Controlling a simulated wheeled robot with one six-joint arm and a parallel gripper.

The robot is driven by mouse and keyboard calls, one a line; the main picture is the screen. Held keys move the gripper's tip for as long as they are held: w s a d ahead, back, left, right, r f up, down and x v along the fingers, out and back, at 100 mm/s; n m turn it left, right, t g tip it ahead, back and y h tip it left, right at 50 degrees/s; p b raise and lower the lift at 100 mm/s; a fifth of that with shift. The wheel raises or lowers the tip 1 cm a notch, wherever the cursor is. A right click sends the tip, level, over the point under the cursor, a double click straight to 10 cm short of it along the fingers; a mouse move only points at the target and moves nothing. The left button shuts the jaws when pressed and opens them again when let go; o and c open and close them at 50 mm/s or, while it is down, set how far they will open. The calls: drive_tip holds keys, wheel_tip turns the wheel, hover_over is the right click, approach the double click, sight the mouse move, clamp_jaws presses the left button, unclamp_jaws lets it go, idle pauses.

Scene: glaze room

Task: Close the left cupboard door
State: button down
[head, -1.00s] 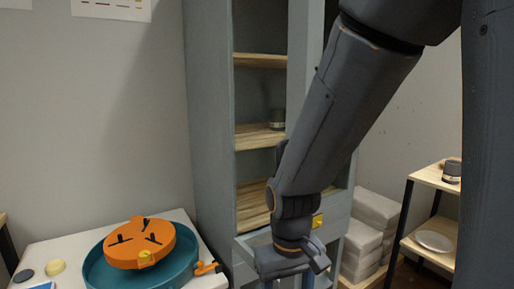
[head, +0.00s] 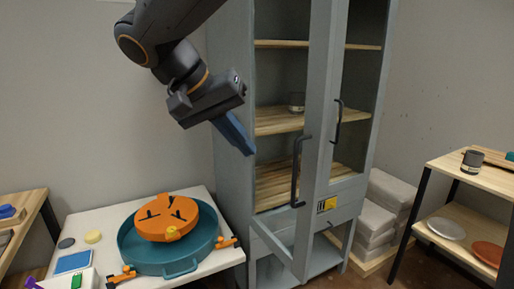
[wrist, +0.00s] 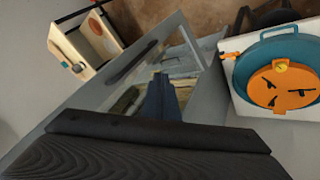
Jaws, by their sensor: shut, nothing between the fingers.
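The grey cupboard (head: 232,190) stands in the middle of the head view. Its left door (head: 319,110), glazed with a grey frame, stands swung outward, its lower edge slanting toward me. The door's dark handle (head: 297,170) is on its free side; it also shows in the wrist view (wrist: 131,62). The right door (head: 380,90) appears shut. My gripper (head: 246,148) is shut and empty, with blue fingers pointing down and right, left of the handle. In the wrist view its fingers (wrist: 163,98) overlap the door area; I cannot tell whether they touch it.
A white table (head: 215,262) with a teal basin (head: 135,248) and an orange disc (head: 166,218) stands at lower left. A wooden shelf rack (head: 480,183) and stacked pale blocks (head: 380,215) are at right.

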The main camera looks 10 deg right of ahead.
drive_tip(key=w+d+f+p, duration=0.1)
drive_tip(key=d+f+p, duration=0.2)
drive_tip(key=d+f, duration=0.4)
drive_tip(key=shift+d, duration=0.8)
drive_tip(key=shift+w, duration=0.1)
